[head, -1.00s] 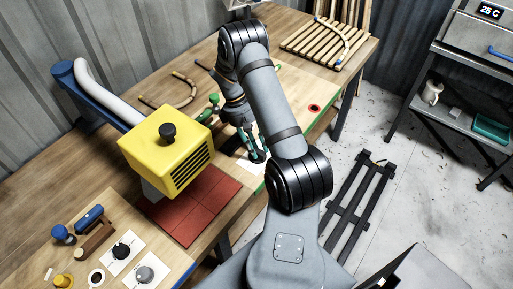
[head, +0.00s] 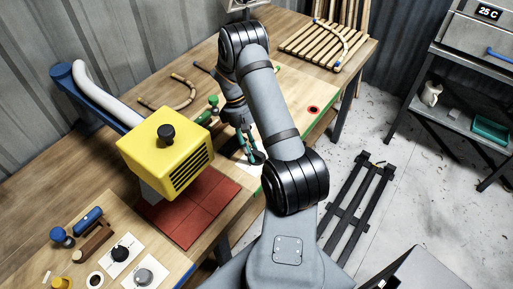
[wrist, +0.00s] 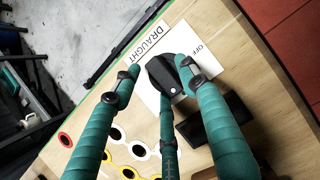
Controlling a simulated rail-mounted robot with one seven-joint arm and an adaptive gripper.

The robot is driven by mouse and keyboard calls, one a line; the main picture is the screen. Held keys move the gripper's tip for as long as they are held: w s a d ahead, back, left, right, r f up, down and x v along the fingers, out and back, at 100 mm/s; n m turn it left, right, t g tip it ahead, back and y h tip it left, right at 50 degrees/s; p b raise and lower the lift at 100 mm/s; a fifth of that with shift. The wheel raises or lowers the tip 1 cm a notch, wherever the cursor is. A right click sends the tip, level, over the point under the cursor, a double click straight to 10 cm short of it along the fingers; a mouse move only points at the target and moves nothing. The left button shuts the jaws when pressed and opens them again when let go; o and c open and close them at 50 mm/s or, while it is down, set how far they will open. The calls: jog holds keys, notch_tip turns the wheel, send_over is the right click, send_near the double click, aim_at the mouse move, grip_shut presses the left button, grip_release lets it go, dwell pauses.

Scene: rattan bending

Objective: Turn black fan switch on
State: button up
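A black switch knob (wrist: 167,76) sits on a white card (wrist: 206,50) in the wrist view. The card reads "DRAUGHT" and "OFF". I see no clear grip on the knob, and contact cannot be told. In the head view my gripper (head: 250,150) is low over the table's right edge; the knob there is mostly hidden by my fingers.
A yellow box (head: 165,155) with a black top knob stands over red tiles (head: 195,208). Another black knob (head: 122,251) and a grey knob (head: 144,276) sit on white cards at lower left. A black block (wrist: 215,118) lies beside my right finger.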

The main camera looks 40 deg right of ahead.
jog(key=shift+w+r, duration=0.3)
jog(key=shift+r, duration=0.2)
jog(key=d+v, duration=0.1)
jog(key=v, duration=1)
jog(key=shift+a, duration=0.5)
jog(key=x, duration=1.2)
jog(key=shift+s, duration=0.1)
jog(key=shift+a, duration=0.1)
